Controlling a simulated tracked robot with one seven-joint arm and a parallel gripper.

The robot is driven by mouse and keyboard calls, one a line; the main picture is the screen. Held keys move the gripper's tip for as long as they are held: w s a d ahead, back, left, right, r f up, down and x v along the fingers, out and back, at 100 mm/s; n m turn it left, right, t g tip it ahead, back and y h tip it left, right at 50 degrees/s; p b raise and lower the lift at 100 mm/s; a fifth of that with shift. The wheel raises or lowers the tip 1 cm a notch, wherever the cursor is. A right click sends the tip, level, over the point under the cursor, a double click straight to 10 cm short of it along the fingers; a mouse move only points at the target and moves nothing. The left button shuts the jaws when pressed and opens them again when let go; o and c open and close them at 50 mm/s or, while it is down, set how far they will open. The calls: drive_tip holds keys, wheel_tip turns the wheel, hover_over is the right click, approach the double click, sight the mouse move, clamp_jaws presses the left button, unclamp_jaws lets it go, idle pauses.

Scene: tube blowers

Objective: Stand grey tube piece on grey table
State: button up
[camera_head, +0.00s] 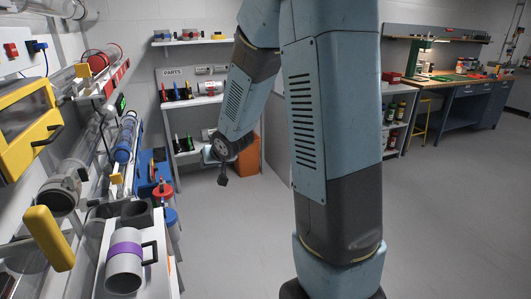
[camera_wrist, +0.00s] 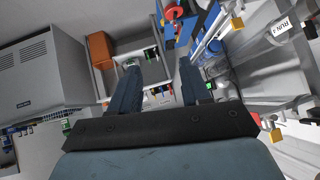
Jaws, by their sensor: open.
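A grey tube piece (camera_head: 126,262) with a purple band and a black handle is at the lower left in the head view, on a narrow light grey stand (camera_head: 164,272). I cannot tell whether this stand is the grey table. Dark grey cups (camera_head: 136,214) are just behind the piece. My gripper (camera_head: 222,176) hangs in the air to the right of and beyond the piece, well apart from it. In the wrist view my gripper (camera_wrist: 158,76) has its two fingers spread with nothing held between them. I cannot make out the tube piece in the wrist view.
Wall apparatus with clear tubes, a yellow-framed box (camera_head: 28,125) and a yellow handle (camera_head: 48,238) crowds the left. An orange bin (camera_head: 247,157) and parts shelves (camera_head: 185,103) stand behind. A workbench (camera_head: 462,80) is at the back right. The middle floor is clear.

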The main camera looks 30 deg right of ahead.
drive_tip(key=s+d+r+g+h, duration=0.1)
drive_tip(key=s+d+r+h, duration=0.25)
drive_tip(key=s+r, duration=0.9)
drive_tip(key=s+r+g+y, duration=0.1)
drive_tip(key=s+r, duration=0.1)
drive_tip(key=s, duration=0.7)
drive_tip(key=s+r+g+y, duration=0.1)
drive_tip(key=s+r, duration=0.1)
drive_tip(key=s, duration=0.7)
drive_tip(key=shift+s+r+g, duration=0.25)
drive_tip(key=shift+r+g, duration=0.05)
drive_tip(key=shift+r, duration=0.1)
